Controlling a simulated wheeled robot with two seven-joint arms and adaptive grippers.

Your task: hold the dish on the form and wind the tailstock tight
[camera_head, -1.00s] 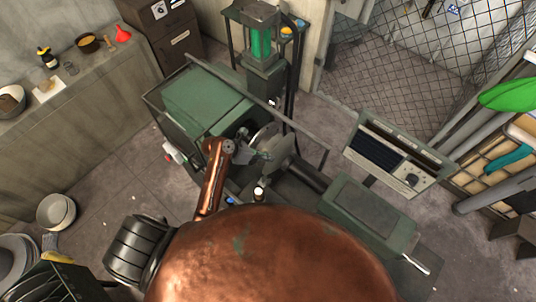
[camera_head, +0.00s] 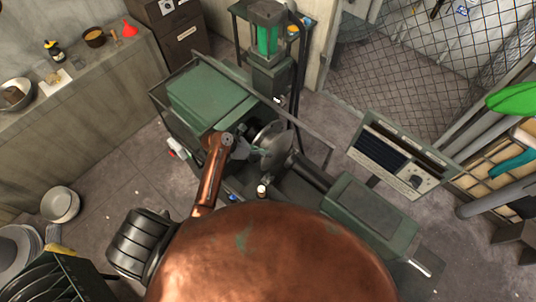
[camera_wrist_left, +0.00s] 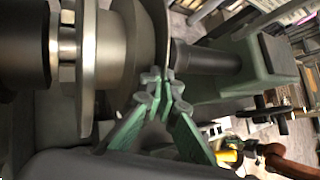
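The dish (camera_head: 276,142) is a grey metal disc standing on edge at the lathe's spindle in the head view. In the left wrist view, the dish (camera_wrist_left: 153,30) lies against the round metal form (camera_wrist_left: 105,45). My left gripper (camera_wrist_left: 162,84) has its green fingers drawn together at the dish's lower rim; whether they pinch it is unclear. It also shows beside the dish in the head view (camera_head: 243,150). The green tailstock (camera_head: 368,212) is to the right, with its dark quill (camera_wrist_left: 208,60) pointing at the dish; contact there is unclear. My right gripper does not show.
A control panel (camera_head: 402,160) stands behind the tailstock, and a green press (camera_head: 268,40) stands behind the lathe. A metal basin (camera_head: 60,204) sits on the floor at left. A bench (camera_head: 95,90) with bowls and tools runs along the left wall.

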